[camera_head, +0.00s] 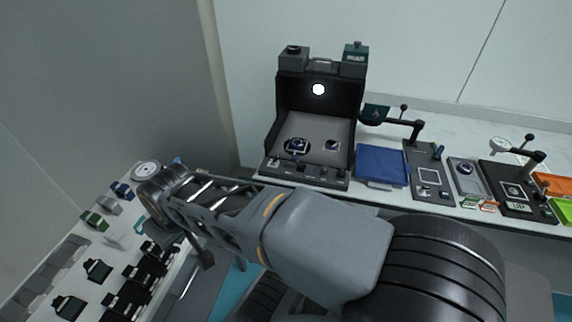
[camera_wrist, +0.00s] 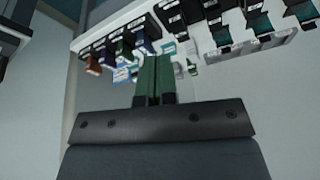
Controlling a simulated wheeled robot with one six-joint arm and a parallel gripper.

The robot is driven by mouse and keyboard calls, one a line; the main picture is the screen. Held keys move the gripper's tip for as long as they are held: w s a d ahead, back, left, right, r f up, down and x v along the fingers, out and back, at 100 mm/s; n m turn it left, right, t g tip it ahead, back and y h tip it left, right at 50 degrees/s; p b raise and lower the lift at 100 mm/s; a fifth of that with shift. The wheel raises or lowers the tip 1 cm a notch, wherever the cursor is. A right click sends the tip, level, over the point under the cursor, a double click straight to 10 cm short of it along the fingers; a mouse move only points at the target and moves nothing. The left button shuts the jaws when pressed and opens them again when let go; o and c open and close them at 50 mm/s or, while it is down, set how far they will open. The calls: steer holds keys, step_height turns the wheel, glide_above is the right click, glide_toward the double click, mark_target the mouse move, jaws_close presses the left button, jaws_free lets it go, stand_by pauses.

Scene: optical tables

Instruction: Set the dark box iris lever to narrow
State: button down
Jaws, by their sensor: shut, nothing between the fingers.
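The dark box (camera_head: 270,135) stands open at the back centre of the far table in the head view, with a bright round spot (camera_head: 318,89) on its inner back wall. Small controls line its front panel (camera_head: 305,173); which is the iris lever I cannot tell. Two small mounts sit on the box floor. My gripper (camera_wrist: 155,62) shows in the wrist view with its two green fingers together and nothing between them. It points toward the side table, away from the dark box. In the head view my arm reaches left, below the box, and the fingertips are not clear.
The side table (camera_head: 60,240) at left holds several dark holders and coloured blocks. Right of the box lie a blue tray (camera_head: 382,165), a grey plate with a lever (camera_head: 428,172) and other fixtures. A wall rises behind the far table.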

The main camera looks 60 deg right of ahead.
mark_target(297, 161)
steer(key=w+d+f+m+t+h+b, duration=0.2)
steer(key=w+d+f+m+t+b, duration=0.15)
steer(key=w, duration=0.55)
steer(key=w+d+f+m+t+h+b, duration=0.25)
steer(key=w+d+t, duration=0.2)
steer(key=w, duration=0.35)
steer(key=s+d+f+m+g+h+b, duration=0.25)
steer(key=d+m+h, duration=0.2)
steer(key=d, duration=0.45)
steer(key=s+d+f+m+g+h+b, duration=0.1)
steer(key=d+f+m+g+h+b, duration=0.25)
steer(key=d+h, duration=0.4)
steer(key=s+d+f+m+g+h+b, duration=0.1)
steer(key=s+d+m+g, duration=0.1)
steer(key=s+g, duration=0.3)
steer(key=s+d+f+m+g+h+b, duration=0.1)
steer(key=s+d+f+m+g, duration=0.1)
steer(key=s+g, duration=0.3)
steer(key=shift+d+f+m+g, duration=0.3)
steer(key=shift+d+m+g, duration=0.4)
steer(key=shift+m+g, duration=0.2)
steer(key=b+x, duration=0.1)
steer(key=x, duration=1.3)
steer(key=shift+r, duration=0.15)
